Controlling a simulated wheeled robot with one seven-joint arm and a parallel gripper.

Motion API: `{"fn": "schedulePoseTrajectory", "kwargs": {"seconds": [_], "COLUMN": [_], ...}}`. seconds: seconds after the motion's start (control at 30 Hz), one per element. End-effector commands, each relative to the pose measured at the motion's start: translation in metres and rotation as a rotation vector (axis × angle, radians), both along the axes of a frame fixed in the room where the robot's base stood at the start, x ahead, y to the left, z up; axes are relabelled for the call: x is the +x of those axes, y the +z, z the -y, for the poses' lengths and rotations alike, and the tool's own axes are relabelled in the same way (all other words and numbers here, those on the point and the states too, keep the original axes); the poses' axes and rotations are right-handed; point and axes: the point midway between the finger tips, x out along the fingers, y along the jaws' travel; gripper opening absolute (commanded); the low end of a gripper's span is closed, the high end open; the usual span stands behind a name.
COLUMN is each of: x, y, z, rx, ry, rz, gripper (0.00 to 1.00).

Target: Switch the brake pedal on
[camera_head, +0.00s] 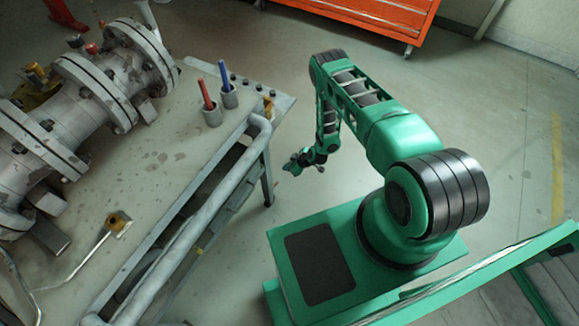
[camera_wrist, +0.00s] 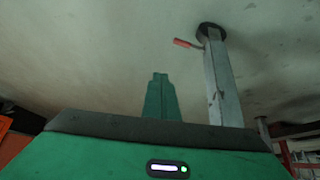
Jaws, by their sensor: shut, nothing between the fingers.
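A small red pedal (camera_wrist: 183,43) sticks out to the left from near the foot of a grey metal leg (camera_wrist: 222,85) in the wrist view. The leg ends in a round black foot or wheel (camera_wrist: 210,31) on the floor. In the head view I cannot make out the pedal. My gripper (camera_head: 293,167) hangs out beside the bench, above the floor. In the wrist view its closed green fingers (camera_wrist: 160,80) are left of the leg, apart from the pedal, with nothing between them.
A workbench (camera_head: 165,160) with a large flanged pipe valve (camera_head: 85,90) and a front rail (camera_head: 195,210) stands left of my arm. Red and blue handled tools (camera_head: 206,92) stand in holders. An orange cabinet (camera_head: 365,18) is at the back. Floor between is free.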

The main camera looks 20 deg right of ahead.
Motion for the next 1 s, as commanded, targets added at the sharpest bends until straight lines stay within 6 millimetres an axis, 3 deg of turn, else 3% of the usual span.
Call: {"fn": "schedulePoseTrajectory", "kwargs": {"seconds": [0.23, 0.87, 1.0], "x": [-0.006, -0.005, 0.008], "y": [0.016, 0.018, 0.036], "z": [0.011, 0.010, 0.016], "rx": [0.000, -0.001, -0.007], "ry": [0.000, 0.002, -0.002], "rz": [0.000, -0.001, -0.007], "gripper": [0.00, 0.00, 0.00]}}
